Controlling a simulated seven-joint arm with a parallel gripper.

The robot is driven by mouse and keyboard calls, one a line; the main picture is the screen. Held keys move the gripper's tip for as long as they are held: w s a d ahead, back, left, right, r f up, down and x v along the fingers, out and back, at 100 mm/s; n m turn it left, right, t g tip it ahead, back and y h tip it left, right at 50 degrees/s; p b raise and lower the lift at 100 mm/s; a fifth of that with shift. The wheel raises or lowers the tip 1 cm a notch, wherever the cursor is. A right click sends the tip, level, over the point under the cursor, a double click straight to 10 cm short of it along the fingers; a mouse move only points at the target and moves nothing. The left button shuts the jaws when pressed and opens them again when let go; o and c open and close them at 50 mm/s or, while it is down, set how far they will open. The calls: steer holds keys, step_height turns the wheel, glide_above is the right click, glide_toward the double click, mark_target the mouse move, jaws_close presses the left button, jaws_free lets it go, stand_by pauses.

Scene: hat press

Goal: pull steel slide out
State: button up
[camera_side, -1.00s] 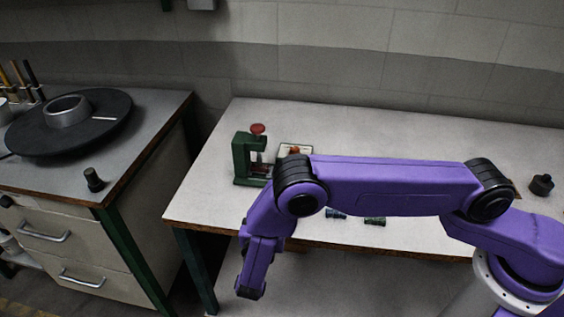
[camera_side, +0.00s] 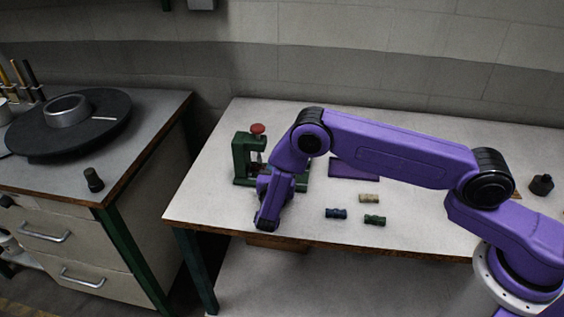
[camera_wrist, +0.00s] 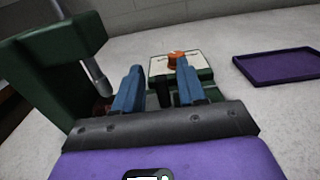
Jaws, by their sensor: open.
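The green hat press (camera_side: 242,158) with a red knob (camera_side: 258,128) stands at the left of the table. In the wrist view its green frame (camera_wrist: 50,75) fills the upper left, with a slanted steel rod (camera_wrist: 97,80) beside it. I cannot tell whether this rod belongs to the steel slide; I cannot pick out a separate slide. My gripper (camera_side: 266,222) is low in front of the press, near the table's front edge. In the wrist view its two blue fingers (camera_wrist: 158,68) are apart, with nothing visibly held between them.
A green box with a pale top and orange knob (camera_wrist: 176,58) lies beyond the fingers. A purple tray (camera_side: 353,170) is to the right. Cream (camera_side: 369,198), blue (camera_side: 336,213) and green (camera_side: 374,220) small cylinders lie nearer the front. A black knob-like object (camera_side: 541,184) sits far right.

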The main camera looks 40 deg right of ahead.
steer(key=shift+w+d, duration=0.35)
jaws_close()
steer(key=shift+s+d, duration=2.9)
steer(key=shift+s, duration=0.05)
jaws_free()
